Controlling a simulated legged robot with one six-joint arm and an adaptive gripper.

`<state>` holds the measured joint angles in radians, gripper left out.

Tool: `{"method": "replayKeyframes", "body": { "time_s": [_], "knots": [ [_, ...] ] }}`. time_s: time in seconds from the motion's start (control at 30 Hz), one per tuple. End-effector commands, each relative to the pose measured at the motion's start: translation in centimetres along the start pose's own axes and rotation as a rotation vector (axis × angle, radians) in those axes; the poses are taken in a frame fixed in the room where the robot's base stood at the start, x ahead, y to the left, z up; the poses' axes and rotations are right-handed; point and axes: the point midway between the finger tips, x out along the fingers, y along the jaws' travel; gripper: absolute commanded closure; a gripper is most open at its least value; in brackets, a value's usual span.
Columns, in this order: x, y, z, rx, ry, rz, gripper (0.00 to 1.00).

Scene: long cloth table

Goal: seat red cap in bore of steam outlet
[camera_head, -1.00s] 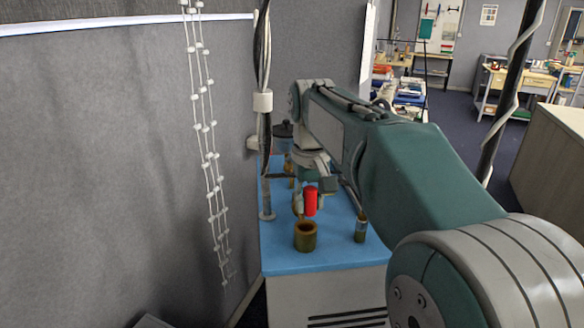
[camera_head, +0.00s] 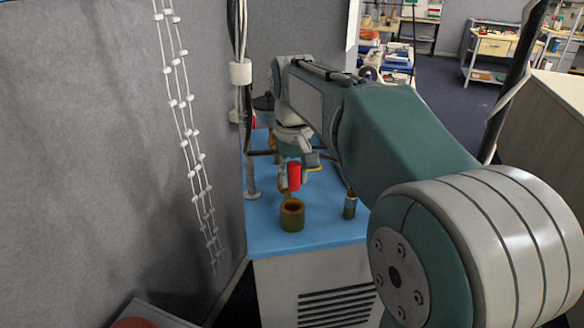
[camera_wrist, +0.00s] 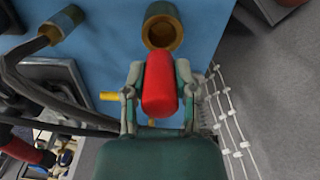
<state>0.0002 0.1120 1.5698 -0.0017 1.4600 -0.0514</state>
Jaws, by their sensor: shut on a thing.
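The red cap (camera_head: 294,175) is upright between the fingers of my gripper (camera_head: 293,182), above the blue table top. In the wrist view my gripper (camera_wrist: 158,88) is shut on the red cap (camera_wrist: 160,84), with a finger on each side. The steam outlet, a brownish cylinder with an open dark bore (camera_head: 292,215), stands on the blue top, in front of the cap in the head view. In the wrist view the steam outlet (camera_wrist: 162,27) shows just beyond the cap's end, its bore partly visible. The cap's height above the outlet is hard to tell.
A short metal post (camera_head: 350,205) stands right of the outlet, and a taller thin post (camera_head: 251,182) stands left on the blue top (camera_head: 270,235). Strings of white beads (camera_head: 188,120) hang at the left. Dark hoses run beside the gripper in the wrist view.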

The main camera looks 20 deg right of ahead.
Motion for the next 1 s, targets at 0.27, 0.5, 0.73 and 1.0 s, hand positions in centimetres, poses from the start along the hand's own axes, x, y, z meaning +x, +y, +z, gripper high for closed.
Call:
{"method": "replayKeyframes", "body": {
  "time_s": [0.27, 0.5, 0.73, 1.0],
  "knots": [
    [2.4, -0.1, 0.0, -0.001, -0.002, 0.000, 0.93],
    [3.5, -0.1, 0.0, -0.001, -0.001, 0.000, 0.93],
    [3.6, -0.1, 0.0, -0.001, 0.000, 0.000, 0.93],
    [3.5, -0.1, 0.0, -0.001, 0.000, 0.000, 0.93]
  ]
}}
